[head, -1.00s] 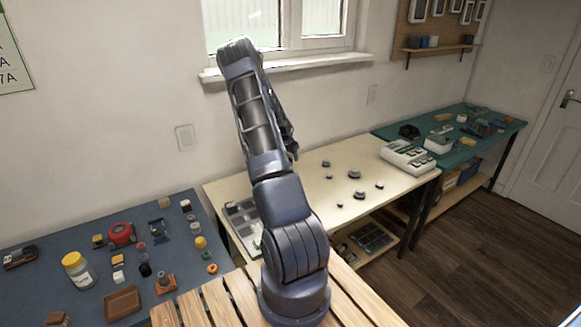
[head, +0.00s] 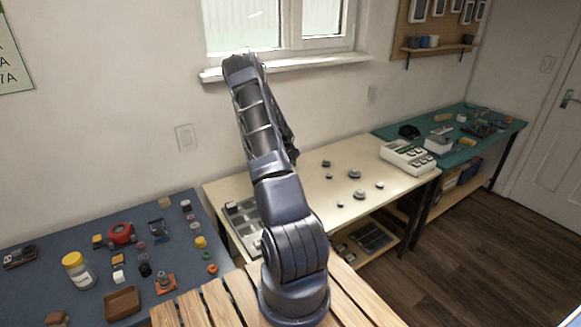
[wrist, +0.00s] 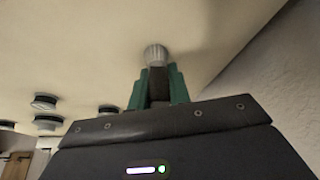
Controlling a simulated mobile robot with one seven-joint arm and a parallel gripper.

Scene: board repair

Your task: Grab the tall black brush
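In the wrist view my gripper (wrist: 157,76) has two green fingers pointing at the cream table top. A dark upright shape with a pale, ribbed round end (wrist: 156,55) is between and just beyond the fingertips; it looks like the black brush, but I see it nearly end-on. The fingers flank it closely on both sides. I cannot tell whether they touch it. In the head view my arm hides the gripper and the brush.
The cream table (head: 318,206) holds several small dark round parts (head: 354,174), a grey compartment tray (head: 243,220) and a pale device (head: 407,157) at its right end. A blue bench (head: 60,258) with small items is at left, a green bench (head: 455,151) at right.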

